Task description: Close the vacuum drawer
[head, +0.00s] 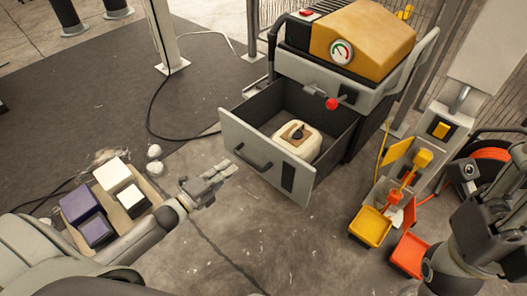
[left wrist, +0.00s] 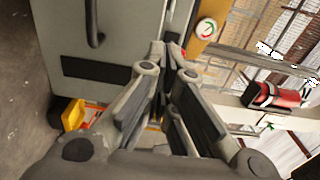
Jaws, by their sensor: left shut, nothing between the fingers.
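The vacuum machine's grey drawer (head: 266,157) stands pulled out, its dark inside showing. A white cushion-like item (head: 298,139) with a brown patch and black knob lies in it. The drawer front has a dark handle (head: 252,158), also seen in the left wrist view (left wrist: 93,24). My left gripper (head: 232,168) is shut and empty, just left of the drawer front in the head view. In the left wrist view its fingertips (left wrist: 171,47) overlap the right edge of the drawer front (left wrist: 125,30); contact cannot be told. The fingers of my right gripper are not visible.
The machine's tan top (head: 362,38) with a gauge sits above the drawer. Yellow (head: 370,227) and orange (head: 411,254) bins stand to the right. Bare floor lies before the drawer.

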